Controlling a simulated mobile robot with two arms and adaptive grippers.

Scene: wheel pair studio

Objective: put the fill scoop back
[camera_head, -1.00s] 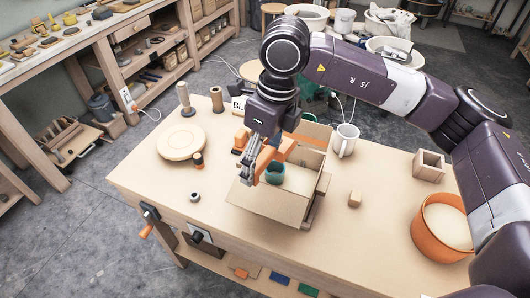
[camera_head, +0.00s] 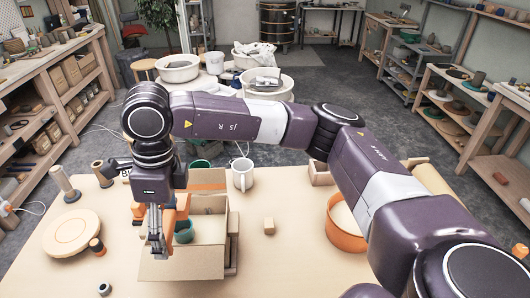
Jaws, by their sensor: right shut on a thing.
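My right gripper (camera_head: 163,236) hangs pointing down over the left part of an open cardboard box (camera_head: 190,263). It is shut on the fill scoop (camera_head: 184,232), a small teal cup-shaped scoop. The scoop's cup shows just right of the fingers, at the box's opening. The fingers hide the grip itself and any handle. I cannot tell whether the scoop touches the inside of the box. My left gripper is not in view.
An orange tub (camera_head: 343,235) with pale contents stands at right, partly behind my right arm. A white mug (camera_head: 242,176) stands behind the box. A round pale disc (camera_head: 72,233), spools and a small dark jar stand at left. A small wooden block (camera_head: 269,226) lies right of the box.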

